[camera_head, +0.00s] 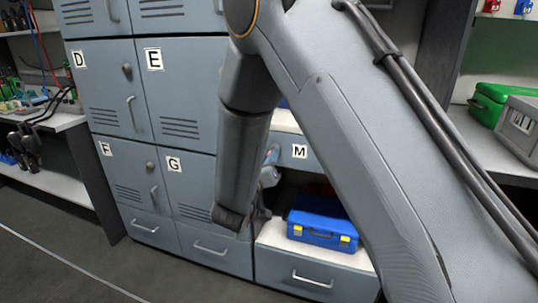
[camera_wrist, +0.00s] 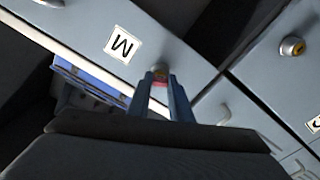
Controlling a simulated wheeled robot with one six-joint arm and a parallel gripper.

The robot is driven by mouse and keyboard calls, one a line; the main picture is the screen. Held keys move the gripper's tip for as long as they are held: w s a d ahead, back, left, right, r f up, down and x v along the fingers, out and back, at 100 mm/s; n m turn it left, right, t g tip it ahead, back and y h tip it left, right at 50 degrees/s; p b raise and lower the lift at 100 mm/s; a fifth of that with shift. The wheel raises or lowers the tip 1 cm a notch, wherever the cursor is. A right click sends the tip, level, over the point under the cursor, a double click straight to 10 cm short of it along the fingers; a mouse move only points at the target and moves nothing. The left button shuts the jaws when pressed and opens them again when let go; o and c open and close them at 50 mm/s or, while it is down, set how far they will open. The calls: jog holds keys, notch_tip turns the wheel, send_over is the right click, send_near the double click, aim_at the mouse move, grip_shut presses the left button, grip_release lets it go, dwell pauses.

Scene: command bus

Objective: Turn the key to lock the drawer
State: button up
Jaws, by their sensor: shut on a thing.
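The drawer labelled M (camera_head: 314,164) sits above the open shelf, right of my forearm in the head view. Its front (camera_wrist: 75,20) runs diagonally across the wrist view and looks closed. Its round lock (camera_wrist: 160,71) is at the fingertips. The key's shaft and exact turn angle are hidden. In the head view my gripper (camera_head: 271,163) is partly covered by my arm.
A blue toolbox (camera_head: 322,226) stands on the white shelf below the drawer. Grey lockers D, E, F and G (camera_head: 185,60) fill the left side. A green case (camera_head: 488,100) lies on the right counter.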

jog(key=shift+n+p, duration=0.9)
jog(key=shift+r+n+p, duration=0.1)
jog(key=shift+n+p, duration=2.2)
jog(key=shift+p, duration=0.1)
jog(key=shift+n+p, duration=1.05)
jog(key=shift+n, duration=0.45)
